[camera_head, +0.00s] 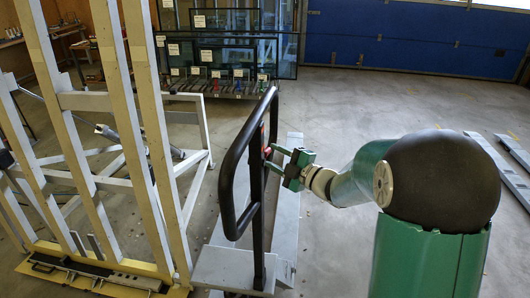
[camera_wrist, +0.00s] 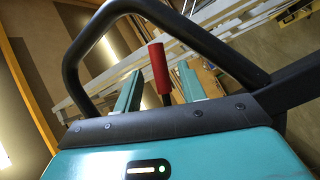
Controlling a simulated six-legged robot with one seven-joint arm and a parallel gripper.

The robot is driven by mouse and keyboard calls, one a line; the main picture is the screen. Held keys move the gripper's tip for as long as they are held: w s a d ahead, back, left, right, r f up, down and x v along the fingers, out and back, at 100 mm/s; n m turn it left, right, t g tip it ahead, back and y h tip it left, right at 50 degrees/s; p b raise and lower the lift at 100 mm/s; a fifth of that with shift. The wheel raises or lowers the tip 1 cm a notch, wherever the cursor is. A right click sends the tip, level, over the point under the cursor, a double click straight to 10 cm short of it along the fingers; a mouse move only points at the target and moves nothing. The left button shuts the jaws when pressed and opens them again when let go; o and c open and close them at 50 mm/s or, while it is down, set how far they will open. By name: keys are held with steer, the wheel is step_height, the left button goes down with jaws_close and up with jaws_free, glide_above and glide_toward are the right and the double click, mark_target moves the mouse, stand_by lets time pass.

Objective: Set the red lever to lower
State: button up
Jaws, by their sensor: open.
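The red lever (camera_wrist: 159,68) stands up between my gripper's fingers in the wrist view, with its dark shaft below the red grip. In the head view a small part of the red lever (camera_head: 267,151) shows at the black post. My gripper (camera_wrist: 160,88) is open, with one green finger on each side of the lever. In the head view my gripper (camera_head: 277,159) reaches left to the post from my green arm. I cannot tell whether a finger touches the lever.
A black tubular handrail (camera_head: 228,180) loops around the lever, close to my gripper. It stands on a grey base plate (camera_head: 225,268). A white tilting frame (camera_head: 150,130) stands to the left. Glass panes (camera_head: 225,55) stand on a rack behind. Open floor lies at the back right.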

mark_target(266, 152)
steer(key=x, duration=0.3)
steer(key=shift+w+a, duration=0.2)
steer(key=shift+a, duration=0.1)
steer(key=shift+a+r, duration=0.1)
steer(key=shift+a, duration=0.05)
steer(key=shift+w, duration=0.15)
steer(key=c, duration=0.3)
jaws_close()
